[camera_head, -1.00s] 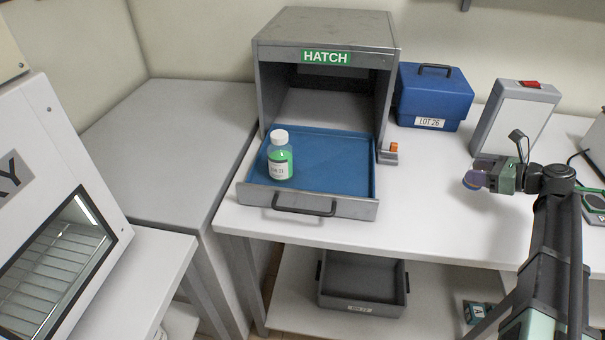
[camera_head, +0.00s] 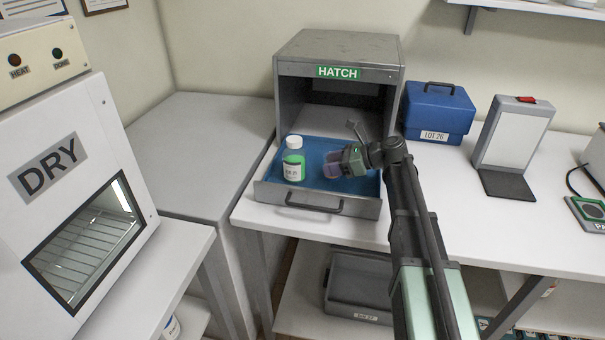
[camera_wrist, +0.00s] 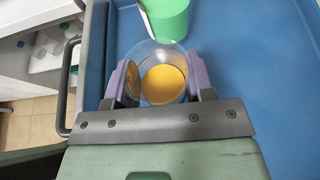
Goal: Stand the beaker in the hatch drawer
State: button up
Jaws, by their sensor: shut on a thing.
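The hatch (camera_head: 338,85) is a grey box with an open front, and its drawer (camera_head: 362,208), blue inside, is pulled out. My gripper (camera_head: 333,170) is over the right half of the drawer. In the wrist view its purple fingers are shut on a clear beaker (camera_wrist: 163,83) with amber liquid at the bottom. The drawer's blue floor (camera_wrist: 235,60) lies beneath. I cannot tell whether the beaker touches the floor. In the head view the fingers mostly hide the beaker.
A blue case (camera_head: 437,112) and a white panel (camera_head: 512,135) stand right of the hatch. A DRY cabinet (camera_head: 75,190) is at left.

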jog(key=shift+a+r+p, duration=0.4)
jog(key=shift+r+p, duration=0.45)
notch_tip(320, 180, up, 13)
jog(key=m+t+p, duration=0.2)
jog(key=p, duration=1.1)
send_over(348, 186)
jog(key=s+a, duration=0.1)
jog(key=a, duration=0.1)
notch_tip(348, 186, up, 3)
jog(key=d+m+t+h+p, duration=0.1)
jog(key=t+h+p, duration=0.1)
jog(key=p, duration=0.1)
jog(key=shift+m+t, duration=0.4)
jog(key=shift+m, duration=0.3)
jog(key=f+b, duration=1.4)
jog(key=w+d+f+b, duration=0.1)
jog(key=f+b, duration=0.6)
jog(key=shift+f, duration=0.25)
jog(key=shift+r, duration=0.35)
jog(key=shift+f, duration=0.3)
jog(key=o, duration=0.9)
jog(key=shift+r, duration=0.1)
jog(key=shift+o, duration=0.2)
